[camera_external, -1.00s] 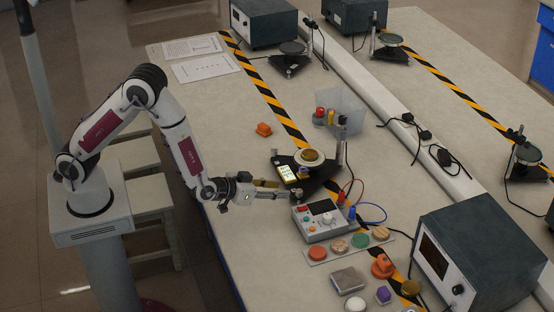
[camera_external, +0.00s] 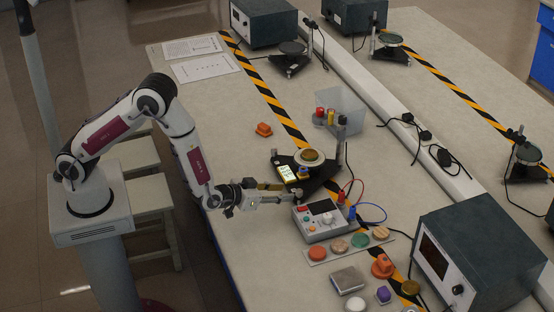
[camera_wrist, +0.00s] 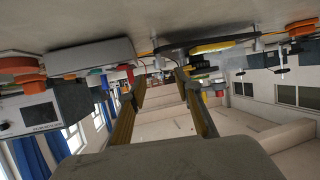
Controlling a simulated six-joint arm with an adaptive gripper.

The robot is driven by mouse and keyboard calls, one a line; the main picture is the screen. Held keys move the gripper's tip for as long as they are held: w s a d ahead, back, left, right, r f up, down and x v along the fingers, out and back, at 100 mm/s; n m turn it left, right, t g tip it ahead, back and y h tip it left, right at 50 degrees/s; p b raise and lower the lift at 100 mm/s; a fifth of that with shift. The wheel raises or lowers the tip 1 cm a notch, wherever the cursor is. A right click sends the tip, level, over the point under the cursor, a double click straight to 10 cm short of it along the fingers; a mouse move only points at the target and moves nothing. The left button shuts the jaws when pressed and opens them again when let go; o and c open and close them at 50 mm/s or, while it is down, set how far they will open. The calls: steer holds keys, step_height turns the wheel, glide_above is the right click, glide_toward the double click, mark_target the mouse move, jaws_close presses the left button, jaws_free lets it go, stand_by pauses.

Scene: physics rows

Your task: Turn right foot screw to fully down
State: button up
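The black tripod base (camera_external: 318,182) carries a round tan disc (camera_external: 309,156) on its top and a lit yellow-white display (camera_external: 287,173) at its left. My gripper (camera_external: 291,193) lies low and level at the near corner of this base, left of the grey meter box. In the wrist view, which is upside down, the two fingers of my gripper (camera_wrist: 160,82) stand apart with a gap between them. The dark base (camera_wrist: 215,40) shows beyond the fingertips. The right foot screw is too small or covered to make out, so contact with it cannot be told.
The grey meter box (camera_external: 320,220) with red and blue leads stands close to my fingertips. Coloured knobs (camera_external: 340,246) on a strip and a dark power supply (camera_external: 480,262) are nearer the front right. A clear bin (camera_external: 340,108) stands behind. The table's left part is open.

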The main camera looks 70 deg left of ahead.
mark_target(297, 191)
steer(key=shift+x, duration=2.95)
jaws_close()
